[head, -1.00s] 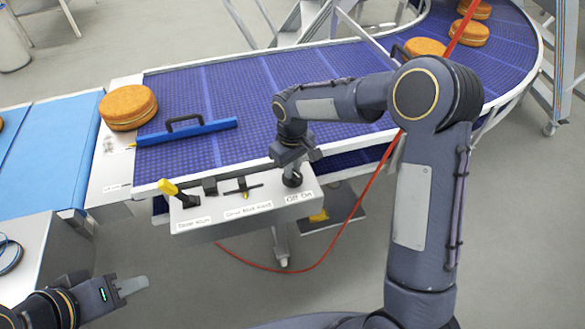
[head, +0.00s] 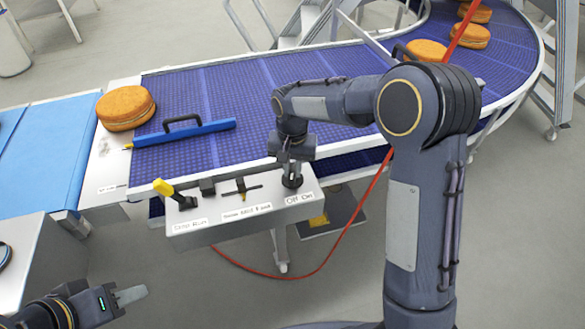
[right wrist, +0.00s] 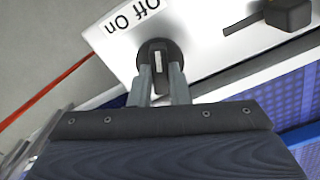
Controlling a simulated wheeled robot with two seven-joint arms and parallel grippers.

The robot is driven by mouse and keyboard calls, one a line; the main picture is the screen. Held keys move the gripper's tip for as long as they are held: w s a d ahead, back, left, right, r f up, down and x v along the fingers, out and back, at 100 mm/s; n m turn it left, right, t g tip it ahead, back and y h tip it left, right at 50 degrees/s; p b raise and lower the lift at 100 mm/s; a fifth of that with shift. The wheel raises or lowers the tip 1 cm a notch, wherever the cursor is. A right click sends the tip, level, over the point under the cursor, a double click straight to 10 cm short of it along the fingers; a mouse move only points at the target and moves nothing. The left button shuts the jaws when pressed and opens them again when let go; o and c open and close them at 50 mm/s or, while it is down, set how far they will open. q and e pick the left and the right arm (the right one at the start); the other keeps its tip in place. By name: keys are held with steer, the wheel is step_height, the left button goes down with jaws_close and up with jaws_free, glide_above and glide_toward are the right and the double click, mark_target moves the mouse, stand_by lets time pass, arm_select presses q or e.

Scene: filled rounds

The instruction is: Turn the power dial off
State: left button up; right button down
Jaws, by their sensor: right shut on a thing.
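The power dial (head: 292,182) is a black round knob on the right end of the white control box (head: 240,232), above the label "Off On". In the right wrist view the dial (right wrist: 153,54) shows a pale mark on its grip, and the label appears upside down. My right gripper (head: 292,170) is over the dial, pointing down. Its two fingers (right wrist: 159,88) are shut on the dial's grip, one on each side. My left gripper (head: 130,295) is low at the left, away from the box; its jaw opening is not clear.
The box also carries a yellow-handled lever (head: 165,188) and a black slider (head: 241,187). Behind it runs a blue conveyor (head: 240,90) with a blue bar (head: 184,133) and round cakes (head: 125,107).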

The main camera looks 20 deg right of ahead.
mark_target(293, 172)
steer(key=shift+m, duration=0.6)
steer(key=c, duration=1.4)
jaws_free()
steer(key=shift+o, duration=0.2)
steer(key=shift+r, duration=0.1)
step_height(293, 172, up, 8)
steer(key=shift+f+b, duration=0.15)
steer(key=shift+b, duration=0.15)
